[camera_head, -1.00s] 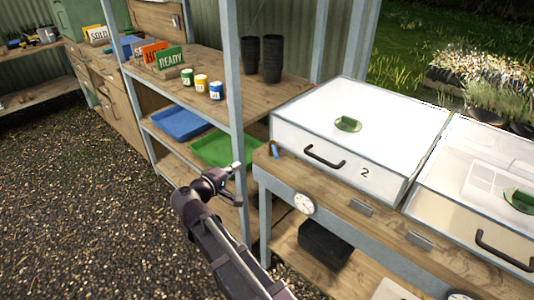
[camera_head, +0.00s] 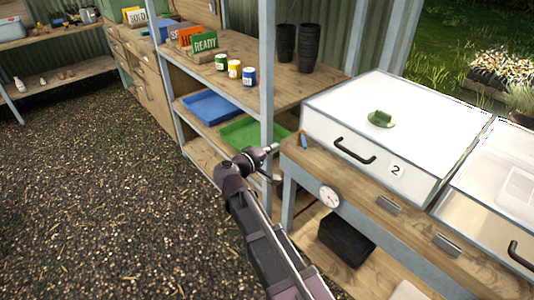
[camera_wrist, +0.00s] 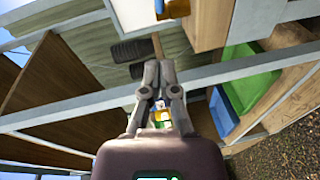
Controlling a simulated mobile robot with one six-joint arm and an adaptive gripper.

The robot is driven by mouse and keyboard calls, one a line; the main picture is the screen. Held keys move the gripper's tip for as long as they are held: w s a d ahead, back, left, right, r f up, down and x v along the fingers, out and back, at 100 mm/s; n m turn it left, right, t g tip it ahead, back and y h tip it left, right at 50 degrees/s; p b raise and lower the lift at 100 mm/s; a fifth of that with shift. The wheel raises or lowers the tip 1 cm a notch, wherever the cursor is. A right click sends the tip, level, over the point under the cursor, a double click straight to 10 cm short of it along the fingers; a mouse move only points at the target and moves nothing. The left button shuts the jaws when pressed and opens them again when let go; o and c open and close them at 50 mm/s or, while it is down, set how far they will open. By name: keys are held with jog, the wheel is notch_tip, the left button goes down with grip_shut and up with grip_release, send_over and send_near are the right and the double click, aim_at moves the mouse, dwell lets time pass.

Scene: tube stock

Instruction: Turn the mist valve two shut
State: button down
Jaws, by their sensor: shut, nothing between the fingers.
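A white lidded box marked 2 (camera_head: 455,120) stands on the wooden bench, with a black front handle and a green knob (camera_head: 381,118) on its lid. A small blue and orange piece (camera_head: 303,140) sits at the bench's left end; I cannot tell whether it is mist valve two. No part is clearly recognisable as that valve. My gripper (camera_head: 274,148) is left of the bench, in front of the shelf post, apart from the box and the small piece. The wrist view shows my gripper (camera_wrist: 159,70) with its fingers together and empty.
A shelf rack (camera_head: 267,60) behind my gripper holds small jars (camera_head: 234,68), black pots (camera_head: 307,45), a blue tray (camera_head: 210,106) and a green tray (camera_head: 240,133). A white dial (camera_head: 329,196) is on the bench front. The gravel floor at left is clear.

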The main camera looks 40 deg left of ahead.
send_near(301, 138)
jog(key=w+a, duration=0.1)
jog(key=w, duration=0.2)
jog(key=shift+w+d+f+b, duration=0.3)
jog(key=shift+w+d+b, duration=0.35)
jog(key=shift+d, duration=0.15)
jog(key=shift+w+d+f, duration=0.15)
jog(key=shift+w+d, duration=0.35)
jog(key=shift+d, duration=0.1)
jog(key=shift+s+y, duration=0.2)
jog(key=shift+y, duration=0.1)
